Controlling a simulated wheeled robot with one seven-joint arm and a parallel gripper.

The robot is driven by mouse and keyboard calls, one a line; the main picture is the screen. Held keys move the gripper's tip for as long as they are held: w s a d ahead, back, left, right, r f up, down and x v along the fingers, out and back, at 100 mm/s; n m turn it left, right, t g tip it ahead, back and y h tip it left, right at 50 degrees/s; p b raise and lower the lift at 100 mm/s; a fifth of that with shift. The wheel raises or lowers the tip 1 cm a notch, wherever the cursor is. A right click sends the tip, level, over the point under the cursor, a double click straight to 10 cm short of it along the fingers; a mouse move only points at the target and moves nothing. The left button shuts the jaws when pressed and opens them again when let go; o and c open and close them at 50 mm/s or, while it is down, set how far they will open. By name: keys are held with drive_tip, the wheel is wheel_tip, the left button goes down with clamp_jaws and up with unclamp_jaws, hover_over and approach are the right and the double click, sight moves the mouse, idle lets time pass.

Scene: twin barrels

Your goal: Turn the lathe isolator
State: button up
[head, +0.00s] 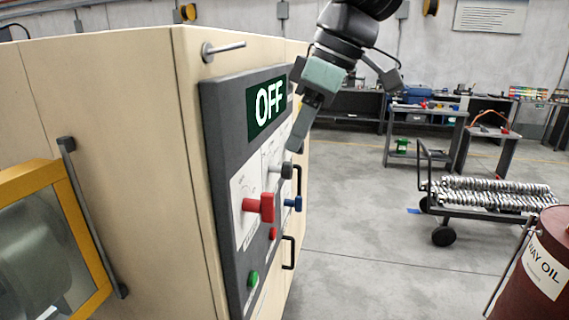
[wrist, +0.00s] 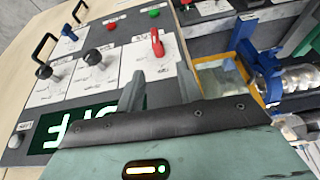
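The grey control panel (head: 222,125) is on the beige cabinet's side, with a lit green OFF sign (head: 267,105). A red rotary handle (head: 262,207) sits on a white plate; it also shows in the wrist view (wrist: 157,43). A blue handle (head: 293,203) sits farther along; it also shows in the wrist view (wrist: 68,32). Labels are too small to read, so I cannot tell which handle is the lathe isolator. My gripper (head: 298,140) is in front of the panel, above the red handle and apart from it. In the wrist view its fingers are parted with nothing between them.
Black knobs (wrist: 92,56), a red button (head: 273,233) and a green button (head: 253,279) are also on the panel. A yellow-framed window (head: 62,185) is at left. A maroon oil barrel (head: 535,275) stands at right; floor between is clear.

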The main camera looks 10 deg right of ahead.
sight(270, 193)
drive_tip(key=p+x, duration=0.1)
drive_tip(key=x, duration=0.4)
drive_tip(key=p+x, duration=0.2)
drive_tip(key=x, duration=0.4)
drive_tip(key=w+p+x, duration=0.1)
drive_tip(key=p+x, duration=0.1)
drive_tip(key=x, duration=0.3)
drive_tip(key=shift+w+a+f, duration=0.1)
drive_tip(key=shift+f, duration=0.05)
drive_tip(key=c, duration=0.8)
